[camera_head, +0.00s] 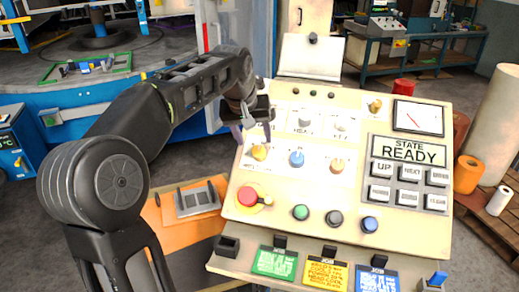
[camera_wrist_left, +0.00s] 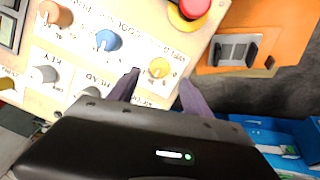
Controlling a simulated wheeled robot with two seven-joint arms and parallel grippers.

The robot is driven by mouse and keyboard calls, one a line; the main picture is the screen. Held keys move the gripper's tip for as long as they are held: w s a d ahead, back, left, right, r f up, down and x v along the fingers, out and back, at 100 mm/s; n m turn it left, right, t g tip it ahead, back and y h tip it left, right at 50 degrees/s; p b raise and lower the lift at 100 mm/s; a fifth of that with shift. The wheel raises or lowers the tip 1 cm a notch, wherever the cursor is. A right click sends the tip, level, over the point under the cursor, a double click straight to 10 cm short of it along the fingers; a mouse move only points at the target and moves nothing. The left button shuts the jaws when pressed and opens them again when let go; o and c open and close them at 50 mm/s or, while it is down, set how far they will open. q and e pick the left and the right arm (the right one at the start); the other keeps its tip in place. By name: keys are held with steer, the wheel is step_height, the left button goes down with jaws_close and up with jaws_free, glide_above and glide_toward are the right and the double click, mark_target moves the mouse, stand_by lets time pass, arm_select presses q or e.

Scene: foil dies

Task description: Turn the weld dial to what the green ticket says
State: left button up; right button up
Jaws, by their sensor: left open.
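The green ticket (camera_head: 275,262) hangs at the lower left of the control panel (camera_head: 230,208); its small print is not readable. Three dials stand in a row: yellow (camera_head: 259,152), blue (camera_head: 296,158) and orange (camera_head: 337,165). Their labels are too blurred to tell which is the weld dial. My left gripper (camera_head: 254,134) is open and empty, with fingertips close to the yellow dial. In the left wrist view the yellow dial (camera_wrist_left: 159,68) lies just beyond the gap between the fingers (camera_wrist_left: 163,88); contact is not clear. My right gripper is out of view.
A red stop button (camera_head: 248,196) sits below the yellow dial. Green, black and blue buttons run along the panel's lower part. Yellow (camera_head: 324,274) and blue (camera_head: 377,279) tickets hang beside the green one. A display reads READY (camera_head: 409,151). A grey holder (camera_head: 197,199) stands left of the panel.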

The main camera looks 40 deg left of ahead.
mark_target(258, 151)
arm_select(q)
steer(key=shift+p+x, duration=0.7)
steer(key=shift+x, duration=3.3)
steer(key=shift+c, duration=0.4)
jaws_close()
